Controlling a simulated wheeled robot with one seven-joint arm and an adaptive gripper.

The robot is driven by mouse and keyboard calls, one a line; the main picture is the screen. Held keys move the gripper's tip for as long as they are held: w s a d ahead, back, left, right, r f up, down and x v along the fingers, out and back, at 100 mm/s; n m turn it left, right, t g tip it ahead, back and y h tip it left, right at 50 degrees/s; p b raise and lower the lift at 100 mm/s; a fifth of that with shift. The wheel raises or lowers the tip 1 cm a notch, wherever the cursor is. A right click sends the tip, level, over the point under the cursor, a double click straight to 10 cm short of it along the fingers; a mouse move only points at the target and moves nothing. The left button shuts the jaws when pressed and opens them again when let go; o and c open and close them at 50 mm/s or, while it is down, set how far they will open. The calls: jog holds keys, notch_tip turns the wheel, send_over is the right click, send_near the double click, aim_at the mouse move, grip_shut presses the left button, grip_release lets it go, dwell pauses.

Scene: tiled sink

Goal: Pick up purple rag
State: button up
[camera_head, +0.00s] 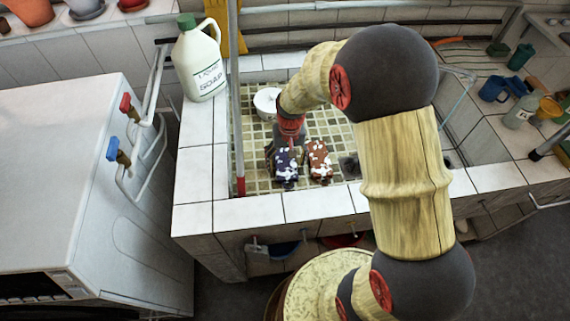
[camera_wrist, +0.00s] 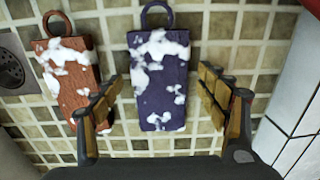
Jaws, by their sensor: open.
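The purple rag (camera_head: 285,163) lies on the tiled sink floor, with white foam on it. In the wrist view the purple rag (camera_wrist: 161,82) is a dark oblong with a loop at its far end, and it lies between my two fingers. My gripper (camera_head: 283,146) is over the sink, at the far end of the purple rag. In the wrist view my gripper (camera_wrist: 160,98) is open, with nothing held. Its exact height above the rag is hard to tell.
A foamy brown-red rag (camera_head: 319,160) lies right beside the purple one; it shows left in the wrist view (camera_wrist: 70,78), near the left finger. A white bowl (camera_head: 267,103) and a drain (camera_wrist: 10,70) are in the sink. A soap jug (camera_head: 201,62) stands on the rim.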

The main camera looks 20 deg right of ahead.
jog(key=shift+c, duration=1.1)
jog(key=c, duration=1)
